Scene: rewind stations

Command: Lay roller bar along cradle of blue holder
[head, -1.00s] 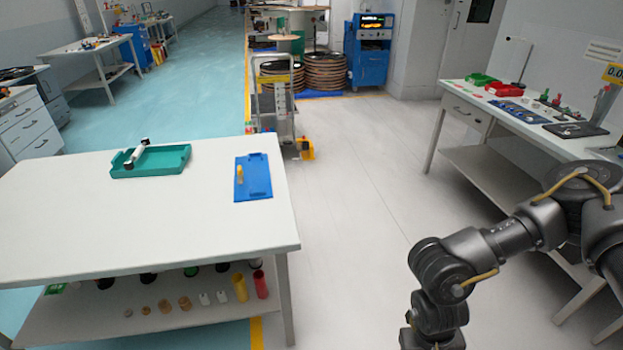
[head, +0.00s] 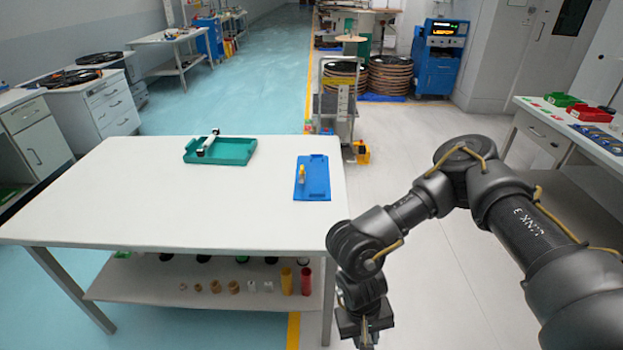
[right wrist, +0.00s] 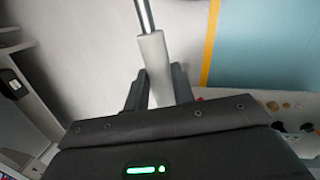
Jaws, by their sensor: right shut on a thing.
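My right gripper (head: 366,338) is low in front of the table's right corner, apart from the holder. In the right wrist view my right gripper (right wrist: 158,88) is shut on the roller bar (right wrist: 153,52), a white sleeve with a shiny metal rod at its far end. The bar's near end is hidden by the gripper body. My left gripper is not in view.
A green tray (head: 236,153) with a white, black-ended roller (head: 208,143) across it sits at the back of the white table (head: 140,190). The table's front is bare. Its lower shelf (head: 140,280) holds several small parts. Another workbench (head: 545,125) stands at the right.

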